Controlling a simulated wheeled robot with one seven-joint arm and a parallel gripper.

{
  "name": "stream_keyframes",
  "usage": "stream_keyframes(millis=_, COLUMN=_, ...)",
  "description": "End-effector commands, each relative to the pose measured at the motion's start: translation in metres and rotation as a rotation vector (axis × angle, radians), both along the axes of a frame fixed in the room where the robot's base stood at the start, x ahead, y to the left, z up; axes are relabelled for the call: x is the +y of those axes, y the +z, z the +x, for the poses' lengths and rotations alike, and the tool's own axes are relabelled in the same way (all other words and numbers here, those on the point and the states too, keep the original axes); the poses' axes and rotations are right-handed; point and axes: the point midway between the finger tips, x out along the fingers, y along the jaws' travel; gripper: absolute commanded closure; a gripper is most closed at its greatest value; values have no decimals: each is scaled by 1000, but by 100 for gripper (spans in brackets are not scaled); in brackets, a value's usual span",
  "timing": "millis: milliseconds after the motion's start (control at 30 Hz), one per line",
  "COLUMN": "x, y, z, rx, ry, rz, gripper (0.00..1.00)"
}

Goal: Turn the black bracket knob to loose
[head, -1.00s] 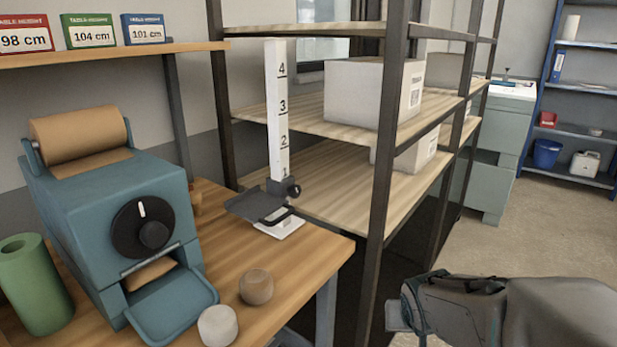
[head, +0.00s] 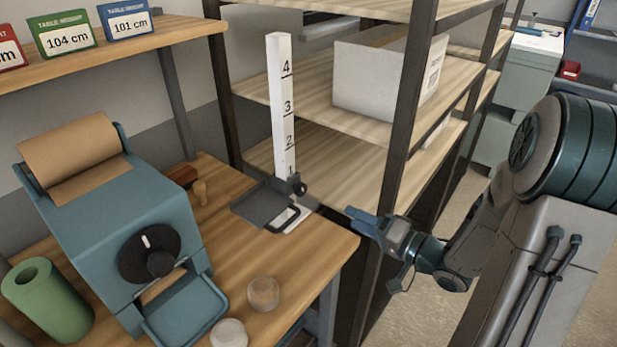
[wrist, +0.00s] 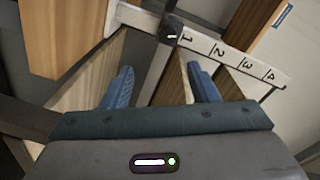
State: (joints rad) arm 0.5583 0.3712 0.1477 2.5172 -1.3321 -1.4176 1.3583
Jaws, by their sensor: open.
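A white upright post (head: 282,90) marked with black numbers stands on the wooden bench, on a white base. A dark bracket (head: 262,207) with a flat plate sits low on the post, below the 1. Its black knob (head: 299,189) is on the post's right side. In the wrist view, the knob (wrist: 171,28) shows ahead, above and between the fingertips, near the 1. My gripper (head: 364,222) is to the right of the knob, past the bench edge and apart from it. The wrist view shows its blue fingers (wrist: 162,75) open and empty.
Shelving (head: 400,130) with a white box (head: 375,82) stands behind and right; its dark upright is close to my gripper. A teal paper dispenser (head: 130,235) with a black dial, a green roll (head: 45,300) and two small round items are on the bench's left and front.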

Motion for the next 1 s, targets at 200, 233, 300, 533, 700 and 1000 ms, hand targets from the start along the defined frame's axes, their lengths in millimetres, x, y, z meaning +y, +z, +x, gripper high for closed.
stream_keyframes(millis=200, x=10, y=7, z=2, rx=6, ry=27, rz=56, gripper=46)
stream_keyframes(millis=233, x=13, y=7, z=4, rx=6, ry=28, rz=56, gripper=46)
stream_keyframes(millis=300, x=24, y=7, z=11, rx=6, ry=30, rz=54, gripper=46)
stream_keyframes(millis=533, x=63, y=7, z=42, rx=6, ry=29, rz=54, gripper=46)
stream_keyframes(millis=700, x=89, y=7, z=62, rx=5, ry=29, rz=53, gripper=46)
stream_keyframes(millis=1000, x=110, y=7, z=79, rx=4, ry=27, rz=52, gripper=46)
